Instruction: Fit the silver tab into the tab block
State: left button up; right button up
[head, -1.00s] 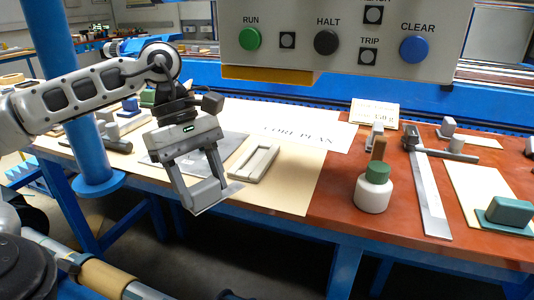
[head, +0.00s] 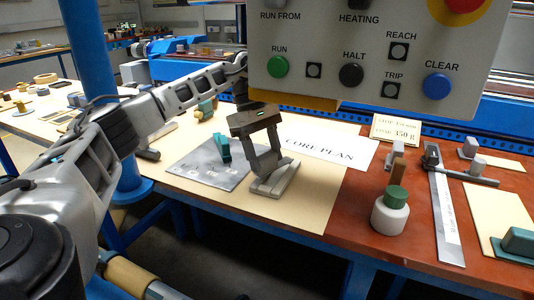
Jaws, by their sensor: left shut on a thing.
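My left gripper (head: 266,168) is shut on the silver tab, low over the tab block. In this view the fingers and the tab's grey look merge with the block, so the tab's outline is mostly hidden. The tab block (head: 283,186) is a pale grey slab with a long slot, lying on the cream board to the right of the grey plate. The gripper points down at the block's slot area. I cannot tell whether the tab sits in the slot or just above it. My right gripper is not in view.
A grey plate (head: 190,168) with a teal piece (head: 222,148) lies left of the block. A control panel (head: 350,55) hangs above.

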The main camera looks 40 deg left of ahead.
pick_arm(q)
jog(key=shift+w+a+f, duration=0.2)
jog(key=shift+w+f, duration=0.25)
jog(key=shift+w, duration=0.25)
jog(key=shift+s+f, duration=0.1)
jog(key=shift+f, duration=0.2)
jog(key=shift+f, duration=0.3)
jog(key=o, duration=1)
jog(key=shift+o, duration=0.2)
jog(key=shift+r, duration=0.2)
